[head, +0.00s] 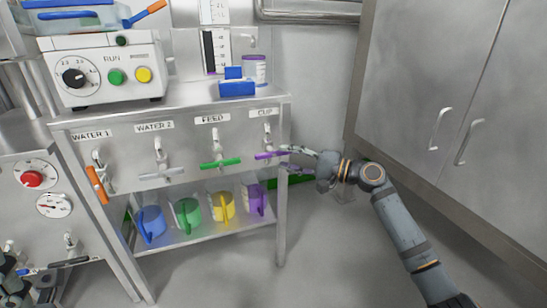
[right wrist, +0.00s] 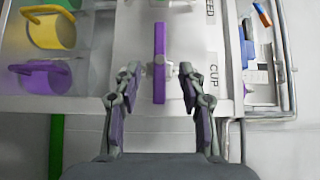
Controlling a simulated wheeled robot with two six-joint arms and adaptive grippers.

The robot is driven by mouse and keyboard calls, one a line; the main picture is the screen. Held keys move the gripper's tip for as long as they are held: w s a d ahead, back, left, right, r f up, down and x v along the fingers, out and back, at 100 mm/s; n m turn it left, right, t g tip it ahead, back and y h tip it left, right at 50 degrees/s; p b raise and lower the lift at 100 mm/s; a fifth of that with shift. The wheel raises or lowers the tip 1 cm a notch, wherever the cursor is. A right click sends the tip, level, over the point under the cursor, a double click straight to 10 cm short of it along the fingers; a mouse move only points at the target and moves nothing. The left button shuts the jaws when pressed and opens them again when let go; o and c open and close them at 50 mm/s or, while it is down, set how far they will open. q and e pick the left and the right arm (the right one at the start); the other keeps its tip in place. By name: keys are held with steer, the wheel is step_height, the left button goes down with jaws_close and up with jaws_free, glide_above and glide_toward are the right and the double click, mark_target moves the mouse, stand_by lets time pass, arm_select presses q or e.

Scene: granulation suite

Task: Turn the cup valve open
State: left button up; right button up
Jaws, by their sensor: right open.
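The cup valve has a purple handle (head: 270,155) under the CUP label at the right end of the panel. In the head view the handle lies roughly level, crosswise to its pipe. My right gripper (head: 285,160) is at the handle's right end. In the right wrist view the purple handle (right wrist: 159,62) stands upright in the picture, between and ahead of the fingers of my open right gripper (right wrist: 160,90). A gap shows on both sides of the handle, so the fingers do not seem to touch it.
The green feed valve handle (head: 220,163), a grey water 2 handle (head: 162,173) and an orange water 1 handle (head: 97,185) are further left. Coloured jugs, including a purple one (head: 257,199), stand on the lower shelf. A cabinet (head: 430,90) is at right.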

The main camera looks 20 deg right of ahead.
mark_target(276, 155)
steer(key=b+x, duration=0.1)
steer(key=x, duration=0.4)
jaws_close()
